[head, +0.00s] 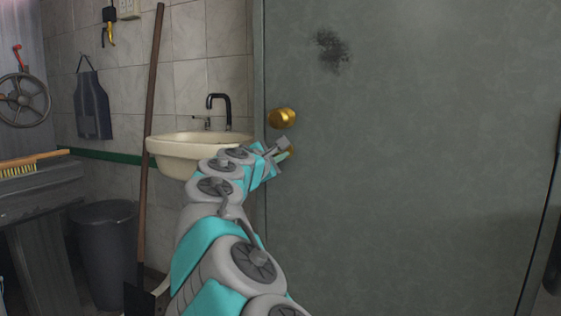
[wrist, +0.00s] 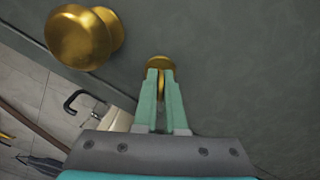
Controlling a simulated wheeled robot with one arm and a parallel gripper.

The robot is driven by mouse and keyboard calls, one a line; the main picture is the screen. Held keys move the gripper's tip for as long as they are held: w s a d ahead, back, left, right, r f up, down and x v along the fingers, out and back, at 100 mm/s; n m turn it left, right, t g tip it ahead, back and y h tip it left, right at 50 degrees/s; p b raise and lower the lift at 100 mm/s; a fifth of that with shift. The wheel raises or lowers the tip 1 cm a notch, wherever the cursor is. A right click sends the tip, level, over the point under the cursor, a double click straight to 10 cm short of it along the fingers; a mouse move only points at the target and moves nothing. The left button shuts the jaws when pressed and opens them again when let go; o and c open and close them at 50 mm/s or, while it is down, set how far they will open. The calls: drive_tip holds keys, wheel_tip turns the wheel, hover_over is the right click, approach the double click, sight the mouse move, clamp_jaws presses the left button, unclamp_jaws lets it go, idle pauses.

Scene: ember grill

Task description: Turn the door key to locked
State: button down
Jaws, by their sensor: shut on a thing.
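The grey-green door (head: 410,150) fills the right of the head view. Its round brass knob (head: 282,118) sits near the left edge, and it shows large at the upper left of the wrist view (wrist: 82,38). Below the knob is the brass door key (wrist: 160,64), set at the door face in the wrist view. My gripper (head: 284,149) reaches the door just below the knob. In the wrist view its two green fingers (wrist: 161,78) are shut on the key. The fingers hide much of the key, so its exact turn is hard to tell.
A white sink (head: 185,150) with a dark tap (head: 220,105) stands left of the door, behind my arm. A long wooden handle (head: 150,130) leans by the sink. A dark bin (head: 105,250) and a bench with a brush (head: 30,160) are further left.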

drive_tip(key=m+b, duration=0.3)
drive_tip(key=m, duration=0.1)
drive_tip(key=shift+f+m, duration=0.15)
drive_tip(key=shift+m, duration=0.25)
drive_tip(key=shift+m+b, duration=0.65)
drive_tip(key=shift+m, duration=0.15)
drive_tip(key=c, duration=1)
unclamp_jaws()
drive_tip(key=v, duration=0.8)
